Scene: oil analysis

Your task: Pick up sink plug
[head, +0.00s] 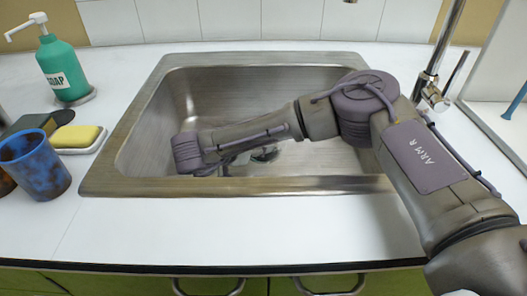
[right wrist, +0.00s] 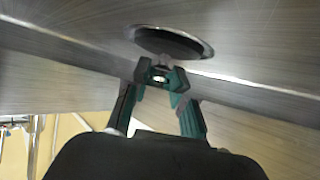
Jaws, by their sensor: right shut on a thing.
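My right arm reaches into the metal sink (head: 185,95) from the right, in the head view. Its gripper is mostly hidden there behind the wrist. In the right wrist view my right gripper (right wrist: 160,77) has its green-padded fingertips closed together on a small shiny piece, which I take to be part of the sink plug. A dark round disc or opening with a bright metal rim (right wrist: 172,42) lies just beyond the fingertips. I cannot tell whether it is the drain or the plug's body. A round drain fitting (head: 265,154) shows below the forearm in the head view. My left gripper is not in view.
A green soap bottle (head: 62,68), a yellow sponge (head: 76,137) on a white dish and a blue mottled cup (head: 36,165) stand left of the sink. The faucet (head: 434,75) rises at the sink's back right. The white counter (head: 200,232) in front is clear.

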